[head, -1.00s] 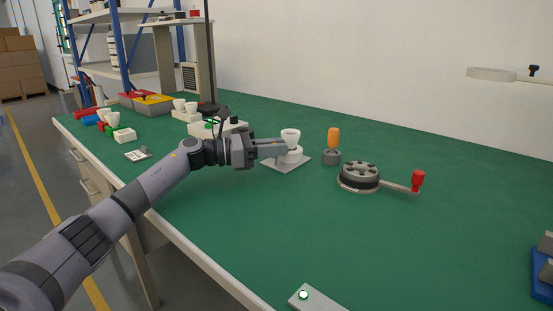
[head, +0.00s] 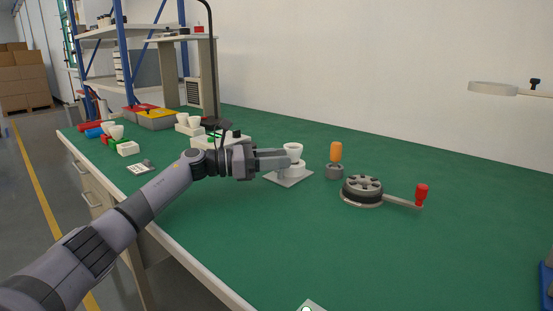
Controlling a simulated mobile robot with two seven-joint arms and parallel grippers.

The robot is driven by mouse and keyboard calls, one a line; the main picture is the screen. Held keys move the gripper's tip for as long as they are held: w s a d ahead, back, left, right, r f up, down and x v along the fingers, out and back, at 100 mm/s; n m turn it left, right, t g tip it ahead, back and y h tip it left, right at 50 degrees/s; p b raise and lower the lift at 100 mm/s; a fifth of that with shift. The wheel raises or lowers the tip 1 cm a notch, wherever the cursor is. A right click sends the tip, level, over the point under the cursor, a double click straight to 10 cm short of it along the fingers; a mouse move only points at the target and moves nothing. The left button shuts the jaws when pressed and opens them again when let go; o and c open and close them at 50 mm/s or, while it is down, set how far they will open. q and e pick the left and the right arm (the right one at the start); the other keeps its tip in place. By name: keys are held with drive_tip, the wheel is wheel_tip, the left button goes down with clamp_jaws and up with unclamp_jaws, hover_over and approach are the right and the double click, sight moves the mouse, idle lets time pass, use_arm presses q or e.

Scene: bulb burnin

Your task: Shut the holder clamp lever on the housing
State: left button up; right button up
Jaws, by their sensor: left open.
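A white holder housing with a cup-like top (head: 293,148) stands upright on a square grey base plate (head: 290,181) near the middle of the bench. My left gripper (head: 283,160) reaches in from the left, with its fingertips level with the housing's middle. The fingers overlap the housing's left side in the picture; I cannot tell whether they touch it. The left gripper is open. The clamp lever is not clearly visible; the fingers cover part of that side. My right gripper is not in view.
Right of the housing stand an orange-handled tool in a grey holder (head: 335,160) and a grey round device with a red-knobbed crank (head: 362,190). A white box (head: 222,142) lies behind my left wrist.

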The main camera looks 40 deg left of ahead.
use_arm(q)
drive_tip(key=shift+v, duration=3.55)
